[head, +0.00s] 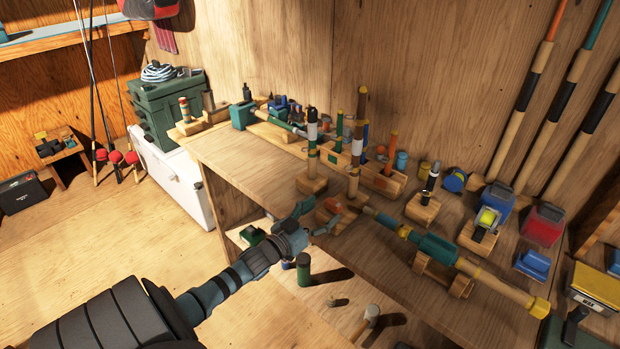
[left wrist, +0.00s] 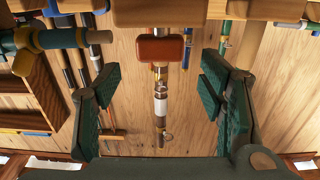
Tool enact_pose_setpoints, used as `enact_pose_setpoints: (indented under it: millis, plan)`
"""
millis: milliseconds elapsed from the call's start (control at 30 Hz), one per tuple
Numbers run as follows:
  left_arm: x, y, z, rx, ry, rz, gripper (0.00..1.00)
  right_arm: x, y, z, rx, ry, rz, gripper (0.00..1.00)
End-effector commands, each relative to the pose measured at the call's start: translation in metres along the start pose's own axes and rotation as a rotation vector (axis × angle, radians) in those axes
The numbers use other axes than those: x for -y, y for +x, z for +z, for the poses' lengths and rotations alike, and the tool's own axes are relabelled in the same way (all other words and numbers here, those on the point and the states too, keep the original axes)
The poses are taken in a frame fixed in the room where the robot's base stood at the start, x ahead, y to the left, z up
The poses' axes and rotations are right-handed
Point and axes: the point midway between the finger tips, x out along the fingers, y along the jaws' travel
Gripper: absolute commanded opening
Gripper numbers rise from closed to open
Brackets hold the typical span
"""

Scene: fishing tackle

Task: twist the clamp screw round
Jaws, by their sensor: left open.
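A red-brown rounded knob, which looks like the clamp screw's head (left wrist: 161,48), sits between and beyond my left fingers in the left wrist view. In the head view the small reddish piece (head: 332,205) is on a wooden holder at the bench's front edge, partly hidden by the gripper. My left gripper (head: 316,217) is open just in front of it. In the left wrist view its green-padded fingers (left wrist: 160,98) stand wide apart, with nothing held. I see no contact with the knob. My right gripper is not in view.
A green-and-wood rod (head: 437,248) lies in a cradle right of the gripper. Upright rod pieces (head: 357,145) stand close behind. A dark green cylinder (head: 303,268) and a mallet-like piece (head: 371,314) stand on the lower surface. The bench's left part (head: 237,160) is clear.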

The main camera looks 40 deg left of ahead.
Motion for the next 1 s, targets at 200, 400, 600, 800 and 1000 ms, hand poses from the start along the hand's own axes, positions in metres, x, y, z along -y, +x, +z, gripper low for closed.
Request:
enact_pose_setpoints:
  millis: [200,400,600,800,1000]
  plan:
    - [0.0,-0.05,0.001,0.004,0.002,0.003,0.63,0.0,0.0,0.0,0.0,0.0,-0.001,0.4]
    - [0.0,-0.065,0.0,0.0,0.001,0.0,0.63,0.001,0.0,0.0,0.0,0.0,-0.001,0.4]
    - [0.001,-0.065,0.0,0.0,0.0,-0.001,0.63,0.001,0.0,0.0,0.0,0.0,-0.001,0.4]
    - [0.001,-0.065,0.0,0.0,0.0,-0.001,0.63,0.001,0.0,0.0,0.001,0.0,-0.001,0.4]
    - [0.009,-0.069,0.028,0.104,0.066,-0.013,0.63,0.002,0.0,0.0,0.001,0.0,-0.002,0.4]
